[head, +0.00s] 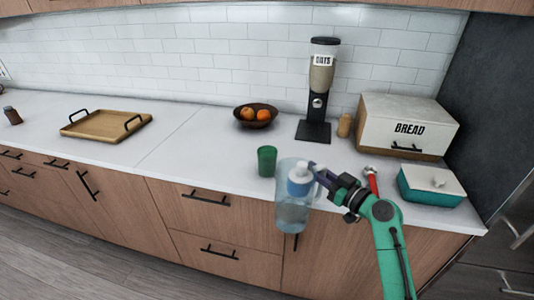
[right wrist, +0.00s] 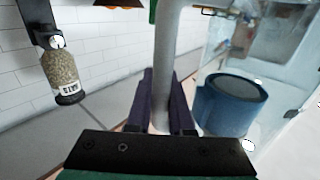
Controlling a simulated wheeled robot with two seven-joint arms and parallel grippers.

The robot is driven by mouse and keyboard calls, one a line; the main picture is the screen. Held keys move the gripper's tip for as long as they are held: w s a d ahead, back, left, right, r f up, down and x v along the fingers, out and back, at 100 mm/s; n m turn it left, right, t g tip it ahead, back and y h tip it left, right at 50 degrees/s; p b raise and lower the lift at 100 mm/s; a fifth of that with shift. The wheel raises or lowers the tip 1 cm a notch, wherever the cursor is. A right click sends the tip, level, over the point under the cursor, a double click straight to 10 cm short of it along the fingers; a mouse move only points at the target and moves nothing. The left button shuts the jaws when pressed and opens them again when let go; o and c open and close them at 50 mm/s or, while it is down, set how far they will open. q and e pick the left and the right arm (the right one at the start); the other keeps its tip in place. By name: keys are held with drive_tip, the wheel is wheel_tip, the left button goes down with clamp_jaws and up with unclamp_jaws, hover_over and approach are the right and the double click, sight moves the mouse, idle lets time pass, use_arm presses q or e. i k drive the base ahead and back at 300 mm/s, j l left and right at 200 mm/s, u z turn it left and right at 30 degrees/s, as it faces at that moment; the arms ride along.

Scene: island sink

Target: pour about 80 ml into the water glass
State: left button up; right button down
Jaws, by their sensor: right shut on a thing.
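A clear pitcher (head: 291,216) with water low inside and a blue-and-white insert hangs in front of the counter's front edge, roughly upright. My right gripper (head: 317,171) is shut on its handle, at the pitcher's right side. In the right wrist view the pale handle (right wrist: 166,55) passes between the dark fingers, with the pitcher's clear wall and blue insert (right wrist: 232,104) to the right. A green glass (head: 267,160), taken as the water glass, stands upright on the counter just left of the pitcher, apart from it. Its contents cannot be seen. My left gripper is out of view.
An oats dispenser (head: 320,85), a fruit bowl (head: 256,122) and a small jar (head: 344,125) stand behind. A bread box (head: 409,130), a teal dish (head: 431,190) and a red-handled item (head: 371,180) are right. A wooden tray (head: 105,128) lies left; the counter between is clear.

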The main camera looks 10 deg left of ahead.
sight(267, 162)
drive_tip(key=i+j, duration=0.1)
drive_tip(key=i, duration=0.9)
